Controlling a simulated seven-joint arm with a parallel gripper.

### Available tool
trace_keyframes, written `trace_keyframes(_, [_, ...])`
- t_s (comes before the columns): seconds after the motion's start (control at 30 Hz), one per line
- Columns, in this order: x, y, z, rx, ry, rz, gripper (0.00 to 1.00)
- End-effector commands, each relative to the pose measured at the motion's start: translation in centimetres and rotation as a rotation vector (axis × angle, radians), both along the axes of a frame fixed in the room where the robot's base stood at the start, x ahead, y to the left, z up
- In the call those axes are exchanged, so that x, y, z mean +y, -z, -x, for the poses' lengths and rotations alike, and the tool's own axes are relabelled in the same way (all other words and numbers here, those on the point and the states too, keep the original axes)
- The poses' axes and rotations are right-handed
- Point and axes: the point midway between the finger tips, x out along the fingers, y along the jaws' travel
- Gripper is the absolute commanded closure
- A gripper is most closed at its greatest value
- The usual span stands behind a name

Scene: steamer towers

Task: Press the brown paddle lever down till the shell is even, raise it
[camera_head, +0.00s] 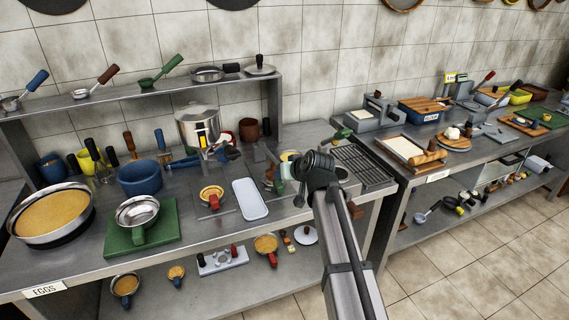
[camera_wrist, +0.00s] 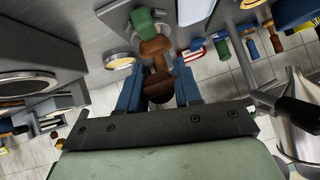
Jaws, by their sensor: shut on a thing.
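In the wrist view, my gripper (camera_wrist: 158,82) has its two blue fingers on either side of the brown paddle lever (camera_wrist: 158,90), and it is shut on the lever. A brown part and a green piece (camera_wrist: 150,22) lie in line beyond the lever. A round yellow shell in a pale ring (camera_wrist: 120,60) sits beside them, to the left. Whether its surface is even is too small to tell. In the head view, my arm covers the lever and most of the gripper; a pale yellow round (camera_head: 288,155) shows just left of the arm.
A white tray (camera_head: 250,199) and a small tart dish (camera_head: 211,195) lie left of the arm. A black rack (camera_head: 362,166) is close on its right. A steel pot (camera_head: 198,126) stands behind.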

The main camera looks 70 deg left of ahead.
Motion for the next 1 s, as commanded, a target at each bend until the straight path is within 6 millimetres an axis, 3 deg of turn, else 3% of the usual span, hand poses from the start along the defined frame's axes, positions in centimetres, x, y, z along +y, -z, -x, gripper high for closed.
trace_keyframes(0.03, [-0.4,1.1,0.0,-0.003,-0.003,-0.004,1.0])
trace_keyframes(0.2, [-0.5,2.5,0.0,-0.004,-0.004,-0.041,1.0])
trace_keyframes(0.43, [-0.3,2.9,-0.3,-0.007,-0.002,-0.066,1.0])
trace_keyframes(1.0, [-0.3,2.6,0.0,-0.003,-0.003,-0.069,0.45])
